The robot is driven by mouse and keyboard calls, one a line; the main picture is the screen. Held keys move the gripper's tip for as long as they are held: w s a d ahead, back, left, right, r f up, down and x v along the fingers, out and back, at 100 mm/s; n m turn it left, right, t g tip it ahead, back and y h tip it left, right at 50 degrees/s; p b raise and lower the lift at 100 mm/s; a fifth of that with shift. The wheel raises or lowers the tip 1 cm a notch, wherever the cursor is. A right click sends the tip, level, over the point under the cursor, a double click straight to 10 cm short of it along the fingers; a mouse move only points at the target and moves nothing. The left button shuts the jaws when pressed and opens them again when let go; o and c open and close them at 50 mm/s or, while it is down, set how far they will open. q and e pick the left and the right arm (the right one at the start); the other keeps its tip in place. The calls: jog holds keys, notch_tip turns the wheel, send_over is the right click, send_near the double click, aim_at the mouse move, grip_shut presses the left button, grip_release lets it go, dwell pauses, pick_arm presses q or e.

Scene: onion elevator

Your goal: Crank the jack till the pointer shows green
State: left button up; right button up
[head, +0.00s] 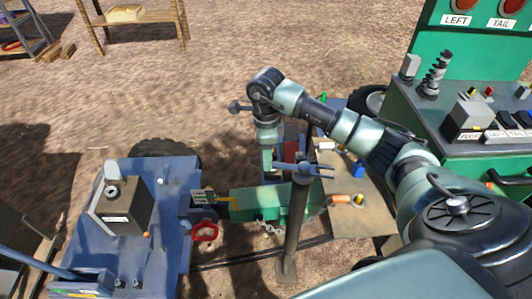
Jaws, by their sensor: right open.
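The jack (293,228) is a dark upright post with a flat foot on the ground. A blue-grey, crank-like part (302,168) sits across its top, with a fork-like right end. My right arm comes in from the right and bends down, so my right gripper (267,164) points downward just left of the jack top. It is open; I cannot tell whether it touches the crank-like part. A small light plate with a yellow strip (222,200) lies left of the green drawbar (262,203); I cannot make out a pointer reading. My left gripper is out of view.
A blue deck (168,235) with a dark box (122,207) is at left. A red ring (206,232) hangs near the hitch. A tan board (350,205) is right of the jack. A green control bench (430,118) stands at right. Open dirt lies behind.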

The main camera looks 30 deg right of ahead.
grip_shut()
dwell(1.4)
